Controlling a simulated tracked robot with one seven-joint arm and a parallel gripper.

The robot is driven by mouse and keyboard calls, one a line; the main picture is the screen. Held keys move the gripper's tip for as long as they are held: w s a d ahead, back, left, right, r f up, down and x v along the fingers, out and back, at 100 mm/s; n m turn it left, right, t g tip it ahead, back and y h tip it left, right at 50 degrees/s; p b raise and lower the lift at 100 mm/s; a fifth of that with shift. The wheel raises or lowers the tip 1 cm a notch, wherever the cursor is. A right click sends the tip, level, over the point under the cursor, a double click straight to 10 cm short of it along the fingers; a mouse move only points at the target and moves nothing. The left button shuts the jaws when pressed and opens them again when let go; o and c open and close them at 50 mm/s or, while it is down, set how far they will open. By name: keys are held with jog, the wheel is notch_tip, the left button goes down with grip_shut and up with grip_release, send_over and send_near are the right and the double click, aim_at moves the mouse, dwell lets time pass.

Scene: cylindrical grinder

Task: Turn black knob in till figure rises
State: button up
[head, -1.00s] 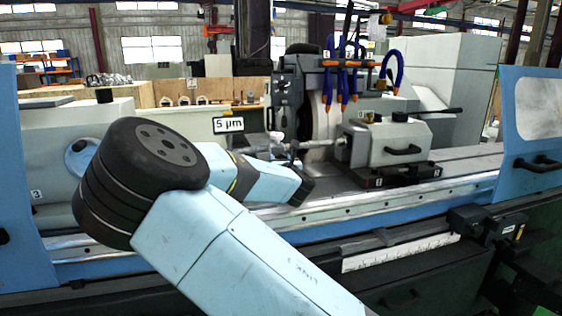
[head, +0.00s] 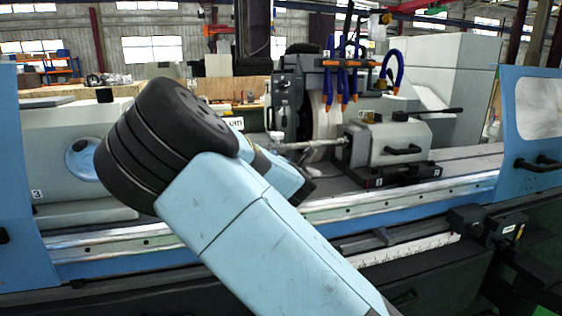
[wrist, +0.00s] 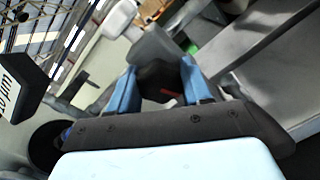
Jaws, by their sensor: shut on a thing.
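The black knob (wrist: 160,80) shows in the wrist view between the two blue fingers of my gripper (wrist: 158,76). My gripper is shut on it, and a small red mark shows on the dark surface between the fingers. In the head view my arm hides most of the gripper, and I cannot make out the knob there. The figure display (head: 233,122) is mostly covered by my arm; only the end of "µm" shows.
A grey tailstock (head: 395,143) with a black lever stands on the grinder table to the right. Blue coolant hoses (head: 345,85) hang over the wheel. The silver table rail (head: 370,203) runs below. The blue guard (head: 530,125) bounds the right side.

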jog(key=shift+d, duration=0.1)
dwell(0.4)
jog(key=o, duration=1.1)
jog(key=shift+c, duration=0.2)
jog(key=v, duration=1.3)
jog(key=shift+s, duration=0.4)
